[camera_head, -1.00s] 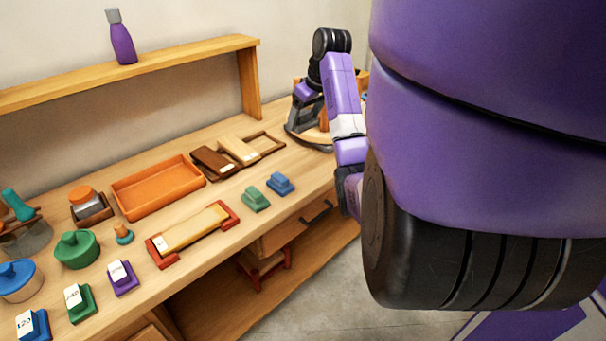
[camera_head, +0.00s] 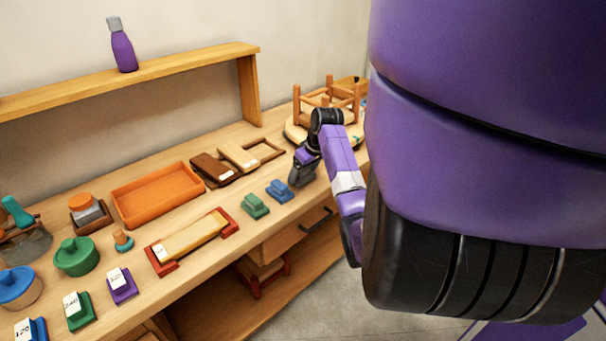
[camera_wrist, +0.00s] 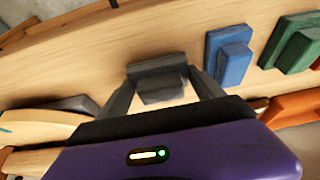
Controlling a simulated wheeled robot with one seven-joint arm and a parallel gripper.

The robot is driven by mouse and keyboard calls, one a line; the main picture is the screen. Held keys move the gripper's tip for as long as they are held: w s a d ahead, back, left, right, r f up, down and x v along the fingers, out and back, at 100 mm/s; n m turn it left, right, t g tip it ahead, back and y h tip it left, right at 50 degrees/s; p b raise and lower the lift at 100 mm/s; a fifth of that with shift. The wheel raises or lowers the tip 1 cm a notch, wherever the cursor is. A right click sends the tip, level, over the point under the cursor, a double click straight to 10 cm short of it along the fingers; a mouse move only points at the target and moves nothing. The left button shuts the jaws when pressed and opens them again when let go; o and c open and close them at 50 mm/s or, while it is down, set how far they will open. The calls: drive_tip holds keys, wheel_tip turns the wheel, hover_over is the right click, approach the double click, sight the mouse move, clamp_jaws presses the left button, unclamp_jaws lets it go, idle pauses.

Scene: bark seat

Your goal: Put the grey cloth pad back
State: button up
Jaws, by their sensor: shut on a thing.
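The grey cloth pad (camera_wrist: 157,72) is a dark grey stepped block between the two fingers of my gripper (camera_wrist: 162,88) in the wrist view. The fingers are shut on its narrower part. In the head view my gripper (camera_head: 299,178) is low over the right part of the bench, just right of a blue stepped block (camera_head: 280,189). The pad is hard to make out there against the dark fingers. I cannot tell whether it touches the bench top. In the wrist view the blue block (camera_wrist: 230,56) stands right of the pad, apart from it.
A green block (camera_head: 254,205) sits left of the blue one. An orange tray (camera_head: 155,197) and wooden frames (camera_head: 265,152) lie behind. A small wooden stool (camera_head: 335,98) stands on a round board at the back right. Bare bench lies along the front edge near my gripper.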

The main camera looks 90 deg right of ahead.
drive_tip(key=shift+f, duration=0.45)
drive_tip(key=o, duration=1.3)
drive_tip(key=shift+f, duration=0.15)
drive_tip(key=v, duration=1.2)
drive_tip(key=shift+r+b, duration=0.25)
drive_tip(key=shift+b, duration=0.1)
drive_tip(key=shift+w+d, duration=0.1)
